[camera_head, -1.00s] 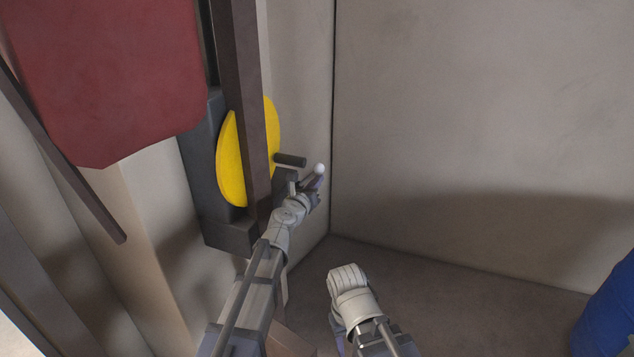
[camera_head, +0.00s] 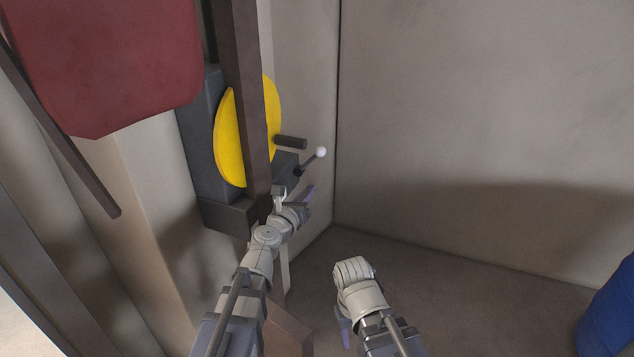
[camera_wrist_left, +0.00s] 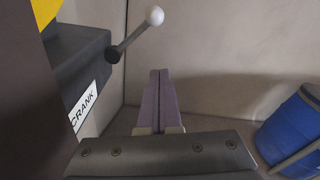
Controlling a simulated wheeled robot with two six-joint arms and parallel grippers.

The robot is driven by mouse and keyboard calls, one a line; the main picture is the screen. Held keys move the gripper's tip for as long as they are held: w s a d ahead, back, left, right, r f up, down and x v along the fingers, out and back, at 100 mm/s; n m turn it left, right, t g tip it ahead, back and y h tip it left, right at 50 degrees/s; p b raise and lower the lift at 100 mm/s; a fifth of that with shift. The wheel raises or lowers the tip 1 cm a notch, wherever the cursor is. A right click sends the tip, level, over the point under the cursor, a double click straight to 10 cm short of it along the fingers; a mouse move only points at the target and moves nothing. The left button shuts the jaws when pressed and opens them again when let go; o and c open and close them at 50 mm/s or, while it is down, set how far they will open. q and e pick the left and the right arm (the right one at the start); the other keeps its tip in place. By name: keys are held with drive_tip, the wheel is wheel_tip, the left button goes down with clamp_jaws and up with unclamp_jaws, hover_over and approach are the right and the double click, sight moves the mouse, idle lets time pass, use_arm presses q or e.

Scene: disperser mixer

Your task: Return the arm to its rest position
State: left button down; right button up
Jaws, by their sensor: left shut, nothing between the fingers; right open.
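My left gripper (camera_head: 310,194) is below the lever with the white ball knob (camera_head: 321,152), apart from it. In the left wrist view its two fingers (camera_wrist_left: 159,80) are pressed together with nothing between them. The lever's knob also shows there (camera_wrist_left: 154,15), up and slightly left of the fingertips. My right gripper (camera_head: 343,334) is low in the middle of the head view, mostly hidden behind its own wrist; only part of a finger shows.
A yellow wheel (camera_head: 230,140) with a dark handle (camera_head: 291,142) sits behind a brown post (camera_head: 243,80). A label reading CRANK (camera_wrist_left: 84,103) is on the machine. A red panel (camera_head: 100,60) hangs at upper left. A blue barrel (camera_head: 610,310) stands at lower right. Floor between is clear.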

use_arm(q)
drive_tip(key=shift+v, duration=0.8)
